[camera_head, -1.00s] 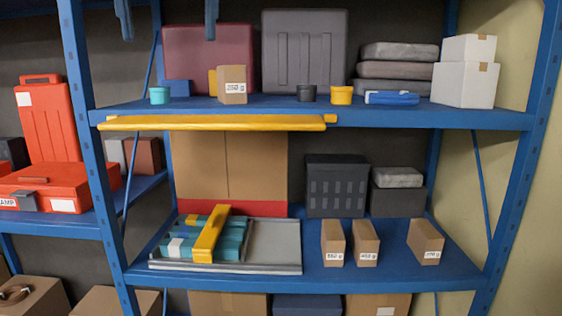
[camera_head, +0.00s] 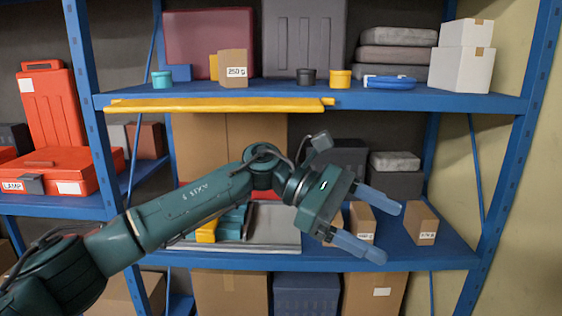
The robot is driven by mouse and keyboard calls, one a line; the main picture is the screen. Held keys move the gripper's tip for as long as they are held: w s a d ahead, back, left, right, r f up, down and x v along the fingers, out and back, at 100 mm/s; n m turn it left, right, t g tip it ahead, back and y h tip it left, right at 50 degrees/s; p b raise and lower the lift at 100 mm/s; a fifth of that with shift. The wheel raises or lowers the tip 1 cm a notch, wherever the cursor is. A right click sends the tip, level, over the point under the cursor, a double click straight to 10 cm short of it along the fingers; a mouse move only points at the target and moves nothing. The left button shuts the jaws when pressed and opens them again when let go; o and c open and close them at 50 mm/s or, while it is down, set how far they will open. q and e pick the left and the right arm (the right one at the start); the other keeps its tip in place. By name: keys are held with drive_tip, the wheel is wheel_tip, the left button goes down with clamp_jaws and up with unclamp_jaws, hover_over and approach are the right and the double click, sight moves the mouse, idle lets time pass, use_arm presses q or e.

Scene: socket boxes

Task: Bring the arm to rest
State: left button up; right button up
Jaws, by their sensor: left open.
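My left arm, dark green, reaches in from the lower left across the front of the shelf. My left gripper (camera_head: 393,233) is open with two pale blue fingers apart, pointing right, and nothing is between them. It is in front of the small cardboard boxes on the middle shelf. One box (camera_head: 361,218) shows partly behind the fingers, another (camera_head: 421,224) stands to their right, and a third is mostly hidden. The arm also covers much of the grey tray (camera_head: 280,237) with teal and yellow items. My right gripper is not in view.
The blue upper shelf (camera_head: 300,93) holds a small labelled box (camera_head: 233,69), pots, grey and maroon cases and white boxes (camera_head: 461,56). A yellow bar (camera_head: 220,105) runs along its front edge. Orange cases (camera_head: 62,171) stand at left. Larger boxes stand below.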

use_arm(q)
drive_tip(key=w+a+f+m+t, duration=0.2)
drive_tip(key=a+f+m+t, duration=0.5)
drive_tip(key=f+m+t, duration=0.55)
drive_tip(key=w+a+f+m+t, duration=0.1)
drive_tip(key=a+f+m+t, duration=0.5)
drive_tip(key=f+m+t, duration=0.65)
drive_tip(key=s+a+f+n+g+y, duration=0.9)
drive_tip(key=s+a+f+n, duration=0.3)
drive_tip(key=s+a+f, duration=0.4)
drive_tip(key=s+f+y, duration=0.1)
drive_tip(key=s+f, duration=0.2)
drive_tip(key=f, duration=0.1)
drive_tip(key=shift+s, duration=0.15)
